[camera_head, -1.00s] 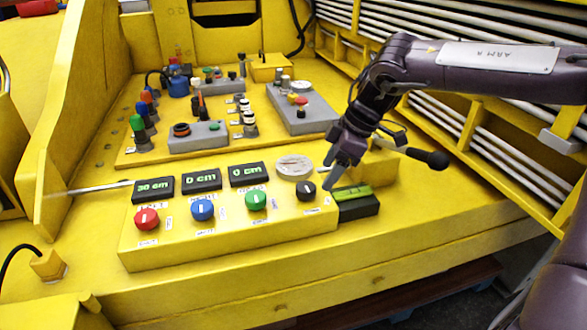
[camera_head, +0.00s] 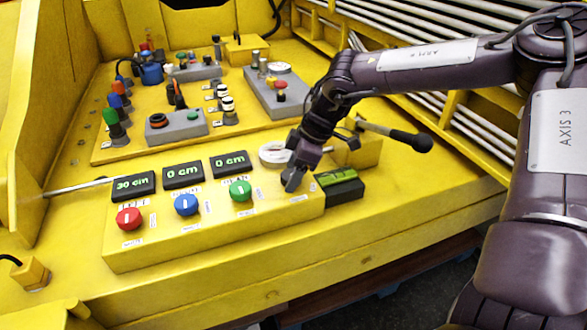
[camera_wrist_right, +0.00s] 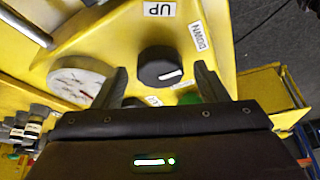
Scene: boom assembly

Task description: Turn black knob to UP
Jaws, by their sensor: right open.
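The black knob (camera_wrist_right: 160,66) sits on the yellow control box (camera_head: 215,225), at the right end of its row of knobs. In the right wrist view its white mark points right, away from the UP label (camera_wrist_right: 159,9) and below the DOWN label (camera_wrist_right: 197,38). My right gripper (camera_head: 292,182) is open and points down over the knob, hiding it in the head view. In the wrist view one finger shows on each side of the knob, with gaps visible. My left gripper is out of view.
A green knob (camera_head: 240,191), a blue knob (camera_head: 186,204) and a red knob (camera_head: 128,218) share the box. Behind are dark displays (camera_head: 183,174) and a round dial (camera_head: 272,154). A black and green block (camera_head: 341,188) and a black-handled lever (camera_head: 410,139) lie to the right.

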